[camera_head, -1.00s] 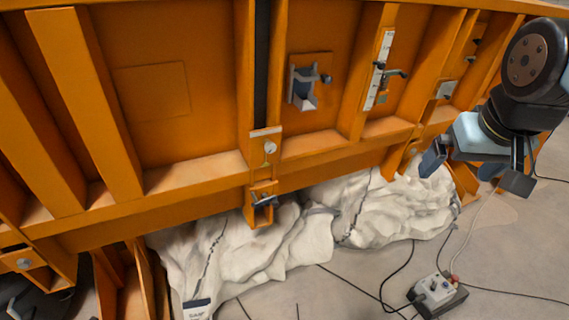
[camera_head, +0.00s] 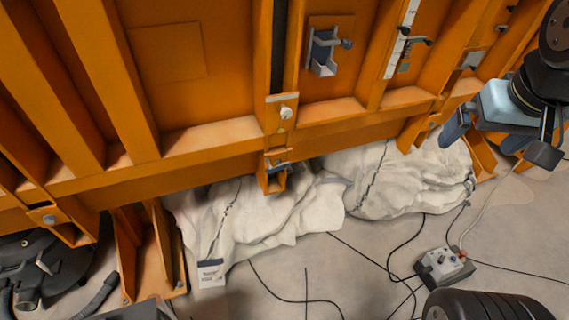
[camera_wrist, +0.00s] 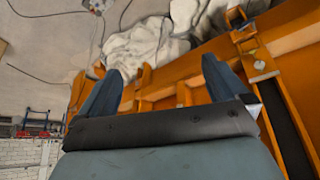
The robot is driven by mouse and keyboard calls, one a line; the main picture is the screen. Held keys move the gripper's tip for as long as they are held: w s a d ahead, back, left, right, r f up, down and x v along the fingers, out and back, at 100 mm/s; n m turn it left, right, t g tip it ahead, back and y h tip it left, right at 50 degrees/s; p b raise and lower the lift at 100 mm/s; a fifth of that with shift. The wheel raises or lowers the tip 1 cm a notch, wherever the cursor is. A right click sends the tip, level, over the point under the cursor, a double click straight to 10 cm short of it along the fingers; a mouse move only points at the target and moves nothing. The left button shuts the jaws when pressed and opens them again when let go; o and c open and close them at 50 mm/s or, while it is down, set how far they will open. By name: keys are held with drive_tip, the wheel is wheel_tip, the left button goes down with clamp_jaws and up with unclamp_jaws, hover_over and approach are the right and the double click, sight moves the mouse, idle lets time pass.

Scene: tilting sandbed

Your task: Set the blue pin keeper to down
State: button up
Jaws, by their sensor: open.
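My gripper (camera_head: 500,140) hangs at the right of the head view, with its two dark blue-grey fingers apart and nothing between them. It also shows in the wrist view (camera_wrist: 160,78), fingers spread. On the orange bed frame, a blue-grey bracket (camera_head: 323,52) carries a short round pin end (camera_head: 346,43). It is well left of and above my gripper. A small metal latch (camera_head: 277,166) sits in an orange bracket under the frame's lower beam. I cannot tell for certain which fitting is the blue pin keeper, or its position.
A white measuring strip (camera_head: 401,40) with a dark handle (camera_head: 420,41) is right of the bracket. White sacks (camera_head: 400,180) lie under the bed. A control box (camera_head: 443,266) with cables stands on the floor.

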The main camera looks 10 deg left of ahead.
sight(290, 171)
drive_tip(key=shift+c, duration=0.4)
